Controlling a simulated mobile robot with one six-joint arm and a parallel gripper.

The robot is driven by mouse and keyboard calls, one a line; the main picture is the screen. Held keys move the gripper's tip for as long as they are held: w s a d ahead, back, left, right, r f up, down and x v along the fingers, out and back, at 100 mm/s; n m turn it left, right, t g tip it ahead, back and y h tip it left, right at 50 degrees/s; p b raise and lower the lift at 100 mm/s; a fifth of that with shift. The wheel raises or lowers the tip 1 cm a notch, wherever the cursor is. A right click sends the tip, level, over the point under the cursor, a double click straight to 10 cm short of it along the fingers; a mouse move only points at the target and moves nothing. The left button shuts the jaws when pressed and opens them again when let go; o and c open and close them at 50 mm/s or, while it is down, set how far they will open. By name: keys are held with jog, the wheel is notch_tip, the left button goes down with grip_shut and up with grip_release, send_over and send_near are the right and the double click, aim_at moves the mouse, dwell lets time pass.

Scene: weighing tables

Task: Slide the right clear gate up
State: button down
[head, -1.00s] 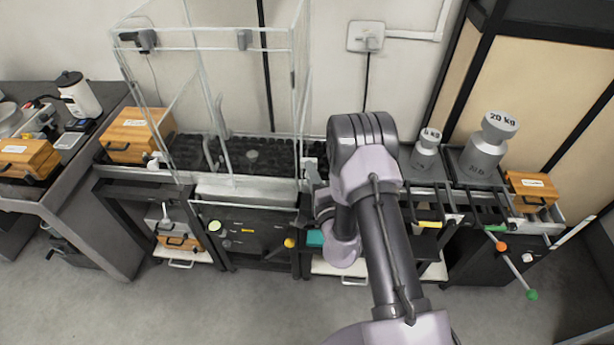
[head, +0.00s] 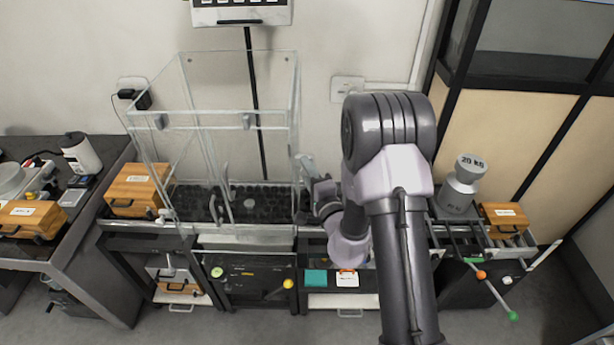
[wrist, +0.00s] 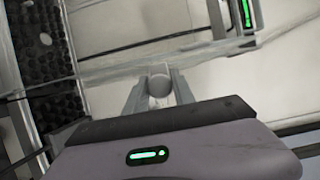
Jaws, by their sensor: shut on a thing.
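A tall clear case (head: 180,90) stands on the middle table, over a dark studded bed (head: 240,204). Its right clear gate (head: 296,125) shows nearly edge-on, so its exact height is hard to tell. My gripper (head: 313,186) is at the right side of the case, partly hidden by my own arm.
A 20 kg weight (head: 460,185) and a wooden box (head: 503,220) stand to the right. Another wooden box (head: 135,190) is left of the case. Coloured-tipped rods (head: 497,292) stick out at the front right. Floor is free in front.

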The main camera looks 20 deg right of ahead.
jog(key=shift+w+r, duration=0.1)
jog(key=shift+r, duration=0.35)
jog(key=c, duration=1.1)
grip_release()
jog(key=shift+f, duration=0.1)
